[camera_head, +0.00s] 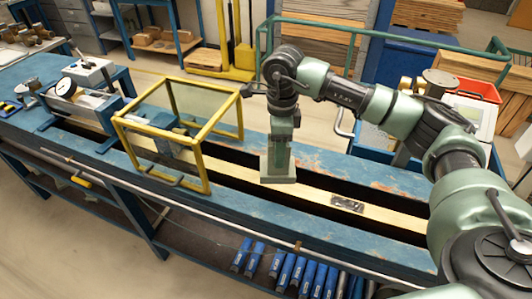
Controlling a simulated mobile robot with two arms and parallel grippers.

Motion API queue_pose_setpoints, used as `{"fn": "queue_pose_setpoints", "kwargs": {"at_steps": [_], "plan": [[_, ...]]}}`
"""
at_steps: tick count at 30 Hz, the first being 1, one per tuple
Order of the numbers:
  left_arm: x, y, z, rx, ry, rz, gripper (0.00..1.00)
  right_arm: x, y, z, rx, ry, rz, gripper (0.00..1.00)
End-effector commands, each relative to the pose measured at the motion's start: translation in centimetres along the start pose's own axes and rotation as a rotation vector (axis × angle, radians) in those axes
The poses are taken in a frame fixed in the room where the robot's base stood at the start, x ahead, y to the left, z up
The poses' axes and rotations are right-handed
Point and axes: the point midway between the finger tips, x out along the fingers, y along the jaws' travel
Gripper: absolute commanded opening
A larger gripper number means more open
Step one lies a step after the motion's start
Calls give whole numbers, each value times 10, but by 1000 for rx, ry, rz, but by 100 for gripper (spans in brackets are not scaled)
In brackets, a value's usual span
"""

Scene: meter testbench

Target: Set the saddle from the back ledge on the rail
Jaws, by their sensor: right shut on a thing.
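My right gripper (281,142) points straight down over the middle of the bench. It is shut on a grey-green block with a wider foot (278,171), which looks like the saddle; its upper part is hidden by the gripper. The pale rail (310,196) runs lengthwise along the bench between dark slots. The block's foot is over or just at the rail's back edge in the picture; I cannot tell whether it touches. A small dark metal plate (347,203) lies on the rail to the right of the block. My left gripper is not in view.
A yellow-framed guard (204,160) stands over the rail just left of the block. A dial-gauge unit (84,95) stands further left. The blue bench top (355,168) is clear behind the rail. Blue-handled items (285,270) line the lower shelf.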

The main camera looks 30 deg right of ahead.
Motion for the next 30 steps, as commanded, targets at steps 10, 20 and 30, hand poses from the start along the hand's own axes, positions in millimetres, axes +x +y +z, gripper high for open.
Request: {"fn": "queue_pose_setpoints", "kwargs": {"at_steps": [10,20,30], "plan": [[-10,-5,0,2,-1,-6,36,6,-18,-26,374,13,2,0],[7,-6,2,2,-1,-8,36,33,-18,-27,383,13,2,0],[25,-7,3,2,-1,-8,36,63,-18,-27,380,13,1,0]]}}
